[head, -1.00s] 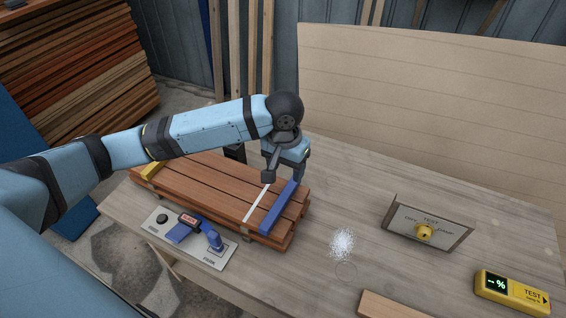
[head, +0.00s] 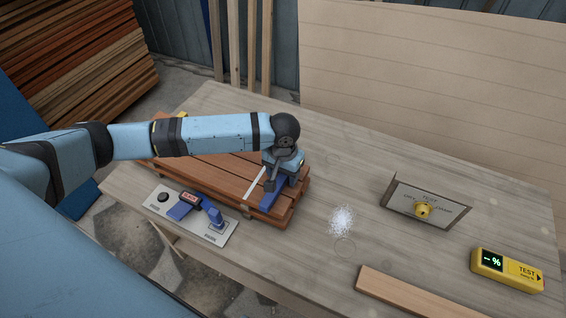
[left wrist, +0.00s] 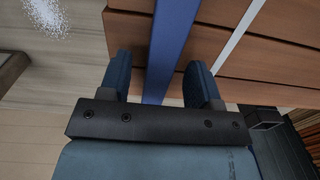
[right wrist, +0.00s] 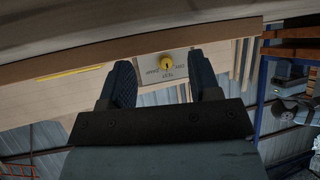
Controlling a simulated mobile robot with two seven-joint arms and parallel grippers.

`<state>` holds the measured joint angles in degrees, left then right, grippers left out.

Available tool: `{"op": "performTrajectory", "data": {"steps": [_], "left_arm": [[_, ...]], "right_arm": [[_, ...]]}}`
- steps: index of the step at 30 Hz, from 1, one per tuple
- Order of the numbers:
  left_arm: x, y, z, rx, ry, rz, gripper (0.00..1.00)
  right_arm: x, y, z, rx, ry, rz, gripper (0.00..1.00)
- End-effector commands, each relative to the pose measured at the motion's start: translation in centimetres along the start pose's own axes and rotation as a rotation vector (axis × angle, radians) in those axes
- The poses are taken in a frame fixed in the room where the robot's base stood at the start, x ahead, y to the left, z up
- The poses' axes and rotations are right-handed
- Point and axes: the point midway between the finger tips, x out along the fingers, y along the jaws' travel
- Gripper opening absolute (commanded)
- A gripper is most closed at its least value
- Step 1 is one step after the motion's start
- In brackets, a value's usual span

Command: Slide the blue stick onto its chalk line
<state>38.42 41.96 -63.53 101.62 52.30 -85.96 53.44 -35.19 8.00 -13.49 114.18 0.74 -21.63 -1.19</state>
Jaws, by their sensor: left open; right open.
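The blue stick (head: 272,196) lies across the right end of the stack of reddish boards (head: 208,172). A white chalk line (head: 255,183) runs across the boards just left of the stick, with a gap between them. My left gripper (head: 281,183) is over the stick, pointing down. In the left wrist view the open fingers (left wrist: 160,82) stand on either side of the blue stick (left wrist: 172,40), and the chalk line (left wrist: 237,38) is to the right, apart from it. My right gripper (right wrist: 158,85) is open and empty, away from the boards.
A plate with a blue-handled tool (head: 214,216) lies in front of the boards. White powder (head: 342,220), a test stand with a yellow knob (head: 423,210), a yellow meter (head: 507,270) and a loose board (head: 410,295) are to the right. A yellow piece (head: 182,115) shows behind my left arm.

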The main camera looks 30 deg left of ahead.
Motion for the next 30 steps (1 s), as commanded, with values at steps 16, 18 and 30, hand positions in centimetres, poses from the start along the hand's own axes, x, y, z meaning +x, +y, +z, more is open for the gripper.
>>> {"op": "performTrajectory", "data": {"steps": [16, 18, 30], "left_arm": [[0.7, 0.0, 0.0, 0.000, 0.000, 0.000, 0.23], [0.7, 0.0, 0.0, 0.000, 0.000, 0.000, 0.07], [0.5, -1.4, 0.1, -0.008, -0.002, 0.001, 0.03]], "right_arm": [[0.0, 0.0, 0.0, 0.000, 0.000, 0.000, 0.57], [0.0, 0.0, 0.0, 0.000, 0.000, 0.000, 0.57], [-0.7, 0.0, -1.0, 0.000, 0.001, 0.001, 0.57]]}}
